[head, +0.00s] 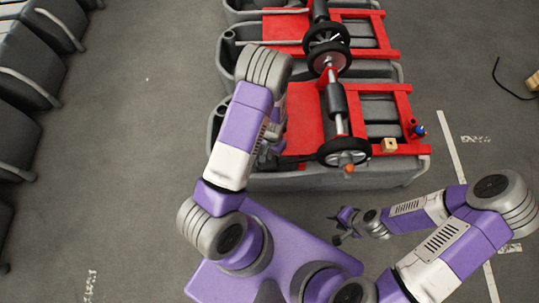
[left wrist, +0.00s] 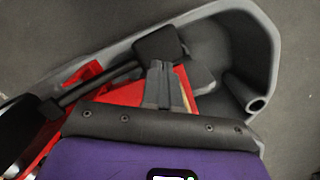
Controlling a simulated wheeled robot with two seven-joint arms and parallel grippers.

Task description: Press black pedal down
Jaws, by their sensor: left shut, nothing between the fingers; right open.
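The black pedal (left wrist: 158,44) shows in the left wrist view as a dark, squarish pad on a dark arm that runs down to the left. My left gripper (left wrist: 161,68) is shut and empty, with its fingertips at the pad's lower edge. I cannot tell whether they touch it. In the head view my left gripper (head: 270,150) is at the left side of the nearest scrubber tank (head: 330,178), and my own arm partly hides the pedal area. My right gripper (head: 343,226) is open and empty, in front of the tank above the floor.
A red frame (head: 306,112) with black wheels (head: 344,151) lies on the tank. A small wooden block (head: 389,145) and a blue-and-red item (head: 417,129) are at its right. More tanks stand behind. Grey seats (head: 25,75) line the left. Floor between is clear.

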